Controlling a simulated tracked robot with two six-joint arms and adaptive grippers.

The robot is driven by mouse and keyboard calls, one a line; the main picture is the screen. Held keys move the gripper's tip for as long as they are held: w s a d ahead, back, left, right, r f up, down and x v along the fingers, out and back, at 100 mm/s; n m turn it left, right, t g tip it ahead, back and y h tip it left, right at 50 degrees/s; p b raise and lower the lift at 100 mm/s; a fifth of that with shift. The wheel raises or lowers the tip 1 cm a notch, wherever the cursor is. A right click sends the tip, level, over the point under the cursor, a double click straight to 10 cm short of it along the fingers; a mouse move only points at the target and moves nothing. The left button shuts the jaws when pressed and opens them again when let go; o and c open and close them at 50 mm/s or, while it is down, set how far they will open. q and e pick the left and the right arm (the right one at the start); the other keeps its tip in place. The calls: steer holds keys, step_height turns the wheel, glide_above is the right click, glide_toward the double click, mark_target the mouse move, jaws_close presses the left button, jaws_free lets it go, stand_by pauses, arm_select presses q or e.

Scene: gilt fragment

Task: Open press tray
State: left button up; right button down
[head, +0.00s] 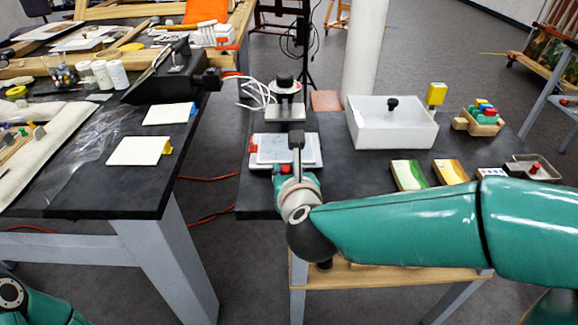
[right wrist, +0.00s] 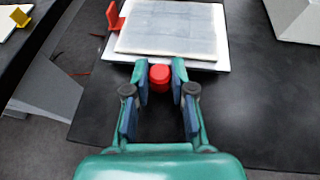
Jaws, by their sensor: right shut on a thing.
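The press tray (head: 312,160) is a flat white tray on the dark right-hand table, with a grey sheet on top. It also shows at the top of the right wrist view (right wrist: 207,65), with a round red knob (right wrist: 159,75) at its near edge. My right gripper (right wrist: 160,82) is shut on this knob, with a fingertip on either side. In the head view my right gripper (head: 285,172) is at the tray's near edge and partly hidden by my wrist. A red tab (right wrist: 114,18) stands at the tray's left side. My left gripper is out of view.
A press with a black knob (head: 285,82) stands behind the tray. A white box (head: 372,130) and several coloured packets (head: 408,175) are to the right. A gap separates this table from the left table (head: 105,190). The near tabletop is mostly clear.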

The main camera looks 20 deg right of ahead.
steer(key=shift+s+a, duration=0.2)
steer(key=shift+s, duration=0.35)
steer(key=c, duration=1)
jaws_free()
steer(key=shift+o, duration=0.2)
steer(key=v, duration=1.2)
steer(key=shift+f, duration=0.1)
